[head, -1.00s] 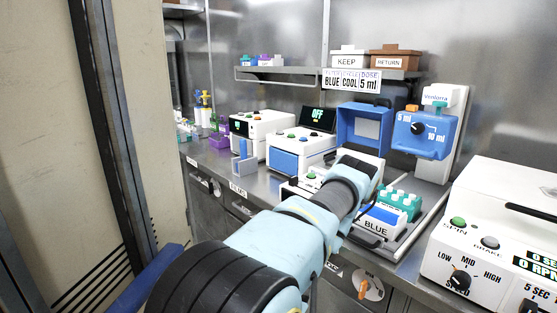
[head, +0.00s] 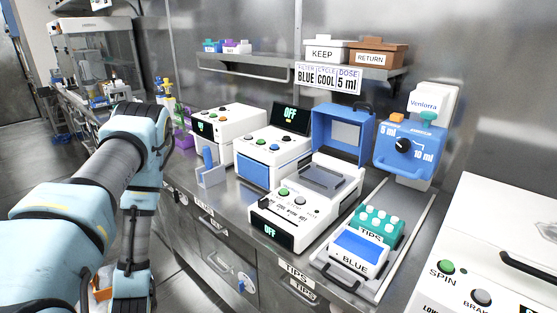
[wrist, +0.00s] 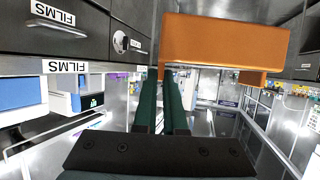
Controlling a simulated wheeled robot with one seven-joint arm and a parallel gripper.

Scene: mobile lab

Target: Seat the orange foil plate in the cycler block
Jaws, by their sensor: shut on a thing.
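The orange foil plate (wrist: 225,45) fills the upper right of the wrist view, at the tips of my green fingers. My gripper (wrist: 166,72) is shut on it, with the fingers close together at the plate's left part; the exact contact is partly hidden. In the head view a bit of orange (head: 102,286) shows low at the left, beside my forearm, which hides the gripper. The cycler appears to be the white machine (head: 312,200) with a dark grey block (head: 320,179) on top. Its blue lid (head: 343,128) stands open behind the block, which looks empty.
A teal tip rack (head: 380,222) and a blue-topped box (head: 358,246) stand right of the cycler. A blue dispenser (head: 403,145) is behind them. White instruments (head: 272,155) stand left. Drawers (head: 228,262) lie below the bench edge; open floor is at left.

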